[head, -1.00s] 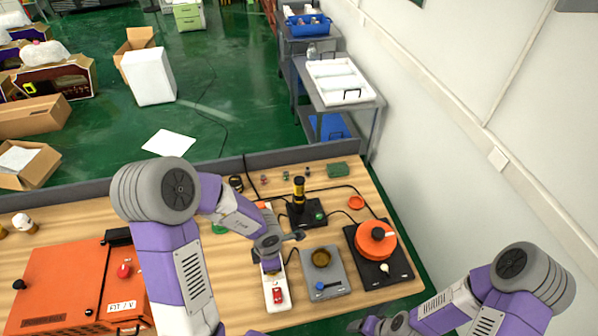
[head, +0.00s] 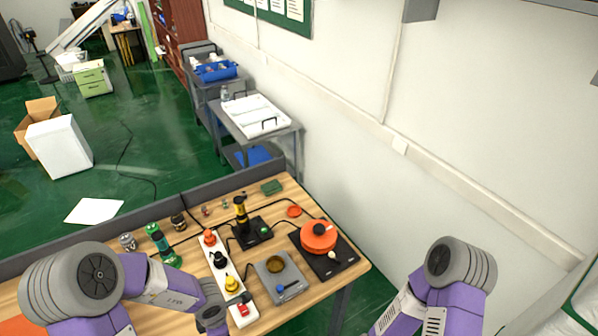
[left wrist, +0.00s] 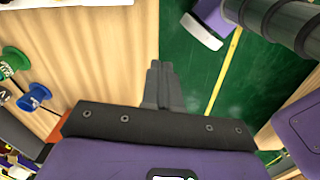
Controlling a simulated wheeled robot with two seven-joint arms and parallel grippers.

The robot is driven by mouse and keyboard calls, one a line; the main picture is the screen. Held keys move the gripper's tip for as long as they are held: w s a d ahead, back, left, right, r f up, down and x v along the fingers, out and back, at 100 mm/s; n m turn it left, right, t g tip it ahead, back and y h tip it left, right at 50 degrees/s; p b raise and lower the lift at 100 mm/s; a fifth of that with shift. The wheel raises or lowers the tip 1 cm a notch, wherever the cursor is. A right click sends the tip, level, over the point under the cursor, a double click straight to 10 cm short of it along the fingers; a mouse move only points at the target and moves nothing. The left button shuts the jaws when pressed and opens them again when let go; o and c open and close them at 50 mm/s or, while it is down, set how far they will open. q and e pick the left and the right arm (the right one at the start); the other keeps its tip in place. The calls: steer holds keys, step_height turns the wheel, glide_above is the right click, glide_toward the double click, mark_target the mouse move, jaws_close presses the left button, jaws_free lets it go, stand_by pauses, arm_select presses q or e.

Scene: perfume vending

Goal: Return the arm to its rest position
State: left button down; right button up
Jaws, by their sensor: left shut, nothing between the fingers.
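My left arm comes in from the left in the head view, over the near left part of the wooden table (head: 190,308). Only its wrist end shows near the bottom edge, left of the white strip's near end; the fingertips are hidden there. In the left wrist view my left gripper (left wrist: 157,70) has its dark fingers together with nothing between them. They lie across the view of the table edge and green floor. My right arm (head: 440,300) rises from the bottom right in the head view, clear of the table; its fingers are out of frame.
A white strip (head: 223,262) carries several coloured pieces. Beside it are a grey plate (head: 296,278) with a bowl, and an orange round device (head: 318,236) on a black board. Green bottles (head: 160,240) stand left. A wall is at right.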

arm_select(q)
steer(key=s+d+f+m+h, duration=0.55)
steer(key=d+f+m, duration=0.55)
steer(key=m, duration=0.8)
step_height(320, 180, down, 19)
steer(key=b, duration=1.9)
steer(key=shift+s+f+m+y, duration=0.2)
steer(key=shift+s+m+y, duration=0.15)
steer(key=shift+m, duration=0.05)
arm_select(e)
step_height(320, 180, down, 20)
steer(key=shift+w+r, duration=0.2)
steer(key=shift+w, duration=0.15)
